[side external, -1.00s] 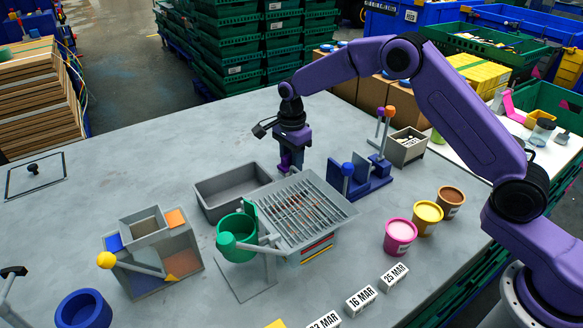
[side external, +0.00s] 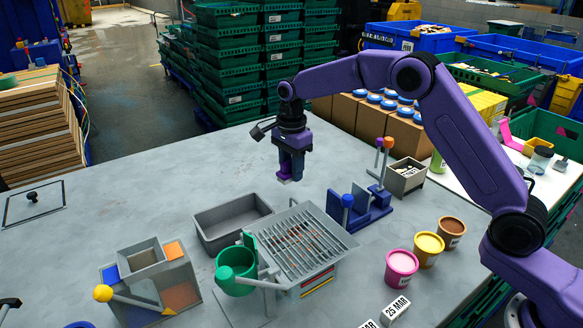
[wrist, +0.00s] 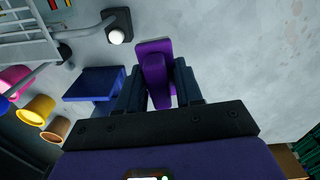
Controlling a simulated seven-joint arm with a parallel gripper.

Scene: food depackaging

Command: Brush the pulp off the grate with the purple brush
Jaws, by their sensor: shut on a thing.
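My gripper (side external: 291,168) is shut on the purple brush (wrist: 154,70) and holds it in the air behind the grate, clear of the table. In the side view the brush's pale lower end (side external: 284,181) shows below my fingers. The grate (side external: 337,244) is a grey slatted frame on a stand, in front of my gripper. Reddish-brown pulp (side external: 300,236) lies on and between its slats, mostly near the middle. In the wrist view part of the grate (wrist: 28,40) shows at the upper left, apart from the brush.
A grey tray (side external: 210,240) is left of the grate. A green cup on an arm (side external: 236,278) stands in front. A blue fixture with levers (side external: 365,211) is to the right, near pink, yellow and brown tubs (side external: 402,268).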

